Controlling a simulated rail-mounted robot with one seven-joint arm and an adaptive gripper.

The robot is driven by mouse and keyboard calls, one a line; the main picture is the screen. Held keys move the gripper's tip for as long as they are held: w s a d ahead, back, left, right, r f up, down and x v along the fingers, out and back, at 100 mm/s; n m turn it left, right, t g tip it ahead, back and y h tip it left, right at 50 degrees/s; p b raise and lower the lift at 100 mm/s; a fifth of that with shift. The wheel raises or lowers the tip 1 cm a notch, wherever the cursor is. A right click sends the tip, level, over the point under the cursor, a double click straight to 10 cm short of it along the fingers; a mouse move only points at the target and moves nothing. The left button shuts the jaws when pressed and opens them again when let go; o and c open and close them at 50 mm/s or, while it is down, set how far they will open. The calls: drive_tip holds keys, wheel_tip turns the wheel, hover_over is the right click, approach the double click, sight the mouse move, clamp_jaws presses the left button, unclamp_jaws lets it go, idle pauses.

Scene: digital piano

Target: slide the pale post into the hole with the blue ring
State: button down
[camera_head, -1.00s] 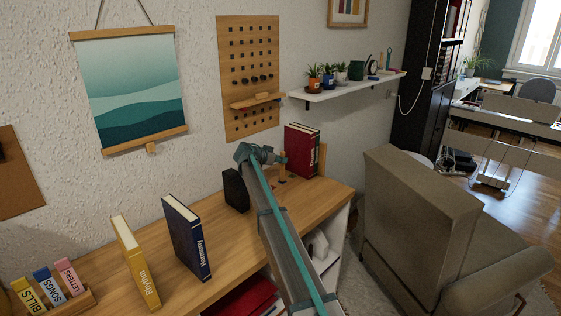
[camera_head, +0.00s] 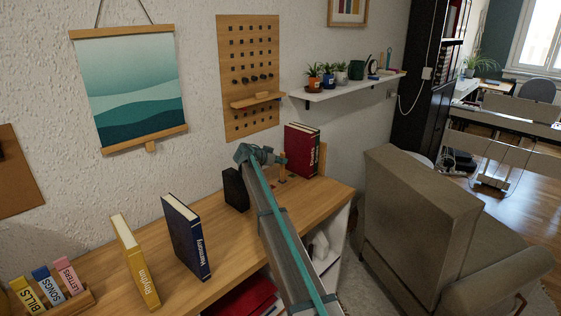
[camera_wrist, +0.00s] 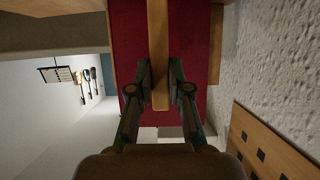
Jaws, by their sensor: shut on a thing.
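My gripper (camera_wrist: 160,75) is shut on the pale wooden post (camera_wrist: 158,40), which runs between its two fingers in the wrist view. In the head view the post (camera_head: 282,171) stands about upright at the far right of the wooden desktop, in front of a red book. My gripper (camera_head: 279,160) reaches it from the left. Whether the post's lower end touches the surface is too small to tell. The hole with the blue ring cannot be made out; my arm hides part of the desktop there.
The red book (camera_head: 300,150) stands close behind the post. A black box (camera_head: 235,189) is to the left of my arm. A blue book (camera_head: 187,238) and a yellow book (camera_head: 135,262) stand further left. The wall with a pegboard (camera_head: 250,80) is behind.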

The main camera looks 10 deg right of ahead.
drive_tip(key=shift+f+b, duration=0.65)
drive_tip(key=shift+f, duration=0.15)
idle(0.4)
drive_tip(key=c, duration=1)
unclamp_jaws()
drive_tip(key=shift+r, duration=0.2)
drive_tip(key=shift+r+b, duration=0.4)
drive_tip(key=shift+r, duration=2.4)
